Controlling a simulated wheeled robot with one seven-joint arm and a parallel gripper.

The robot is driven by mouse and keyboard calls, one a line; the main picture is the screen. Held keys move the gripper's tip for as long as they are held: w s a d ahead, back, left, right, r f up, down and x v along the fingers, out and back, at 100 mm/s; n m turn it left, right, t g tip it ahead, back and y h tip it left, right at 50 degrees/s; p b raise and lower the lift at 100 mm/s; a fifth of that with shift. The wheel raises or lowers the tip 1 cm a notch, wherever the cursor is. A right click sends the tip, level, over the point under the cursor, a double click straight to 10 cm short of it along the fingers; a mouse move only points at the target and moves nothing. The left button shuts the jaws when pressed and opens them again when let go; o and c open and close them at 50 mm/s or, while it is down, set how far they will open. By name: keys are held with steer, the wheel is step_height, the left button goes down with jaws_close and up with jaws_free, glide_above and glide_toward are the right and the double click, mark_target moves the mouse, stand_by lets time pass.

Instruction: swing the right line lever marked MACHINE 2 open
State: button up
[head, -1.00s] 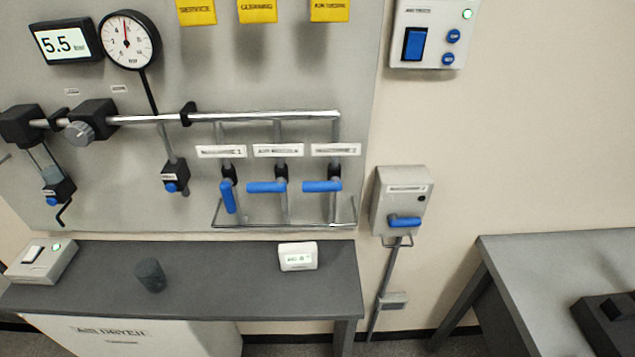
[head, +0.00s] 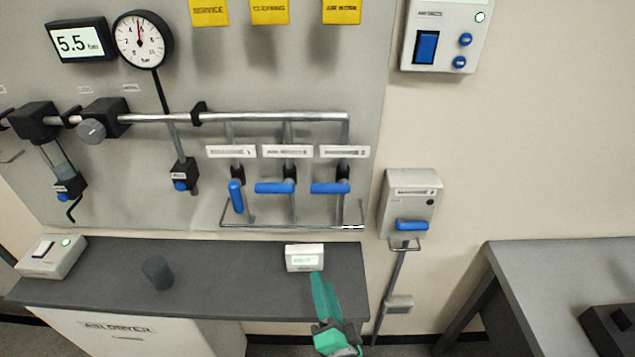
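The right line lever is a blue handle (head: 330,188) on the rightmost of three drop pipes, under a white label (head: 345,151) whose text is blurred now. The handle lies level, across its pipe, pointing left from a black valve body (head: 343,172). My gripper (head: 318,277) is teal and green. It shows at the bottom of the head view, below the lever and in front of the bench edge, apart from the lever. Its fingers look close together and point up; I cannot make out a gap between them. Nothing is visible in it.
The middle lever (head: 274,188) also lies level; the left lever (head: 236,196) hangs down. A thin rail (head: 290,227) runs below the levers. A wall box (head: 410,205) with a blue handle is at right.

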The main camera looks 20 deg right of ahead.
steer(key=w+d+r+m+t+y, duration=0.1)
steer(key=w+d+r+m, duration=0.15)
steer(key=w+r, duration=0.45)
steer(key=t+y, duration=0.1)
steer(key=y, duration=0.1)
glide_toward(322, 184)
steer(key=w+f, duration=0.1)
steer(key=w, duration=0.2)
steer(key=shift+w+d, duration=0.15)
steer(key=shift+d, duration=0.05)
steer(key=w, duration=0.3)
steer(key=w+r, duration=0.1)
steer(key=w, duration=0.2)
steer(key=w+a+r, duration=0.1)
steer(key=w, duration=0.3)
steer(key=shift+w, duration=0.15)
steer(key=shift+f, duration=0.1)
jaws_close()
